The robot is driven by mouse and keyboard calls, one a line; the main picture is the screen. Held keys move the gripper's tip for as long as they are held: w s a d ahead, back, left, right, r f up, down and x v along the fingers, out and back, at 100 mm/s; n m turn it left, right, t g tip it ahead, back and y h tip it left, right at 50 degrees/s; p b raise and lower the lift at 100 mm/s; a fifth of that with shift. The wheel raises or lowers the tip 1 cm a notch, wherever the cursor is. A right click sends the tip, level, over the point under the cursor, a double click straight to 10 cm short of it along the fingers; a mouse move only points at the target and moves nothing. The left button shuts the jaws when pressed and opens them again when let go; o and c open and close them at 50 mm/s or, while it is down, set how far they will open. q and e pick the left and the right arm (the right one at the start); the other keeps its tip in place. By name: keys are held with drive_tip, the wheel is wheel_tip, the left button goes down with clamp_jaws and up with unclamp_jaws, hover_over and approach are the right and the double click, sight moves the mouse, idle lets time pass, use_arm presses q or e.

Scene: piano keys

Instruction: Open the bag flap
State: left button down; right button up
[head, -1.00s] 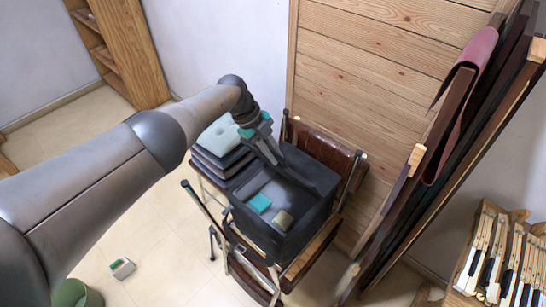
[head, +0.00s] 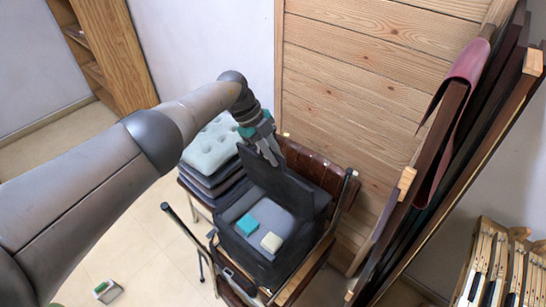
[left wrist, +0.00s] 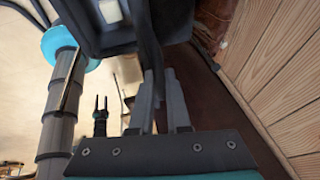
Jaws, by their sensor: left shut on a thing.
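The black bag (head: 238,250) sits open on the seat of a chair in the head view. Its dark flap (head: 292,193) stands raised along the bag's far side. My left gripper (head: 272,158) is shut on the flap's upper edge. In the left wrist view the gripper's fingers (left wrist: 165,100) pinch the dark flap (left wrist: 149,45), with part of the bag above. A teal block (head: 247,224) and a cream block (head: 271,242) lie on the grey surface inside the bag. A small two-pronged dark shape at the left of the wrist view may be my right gripper; I cannot tell.
A stack of cushions (head: 212,150) stands left of the bag, close to my left arm. A wooden panel wall (head: 370,110) rises behind. Tall dark boards with a maroon cloth (head: 462,85) stand at right, near piano keys (head: 490,262). Floor at left is mostly clear.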

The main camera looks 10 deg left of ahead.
idle(0.3)
use_arm(q)
drive_tip(key=c, duration=0.9)
unclamp_jaws()
drive_tip(key=p+v, duration=0.2)
drive_tip(key=v, duration=0.4)
drive_tip(key=shift+a+r, duration=0.1)
drive_tip(key=v, duration=0.9)
drive_tip(key=shift+b, duration=0.3)
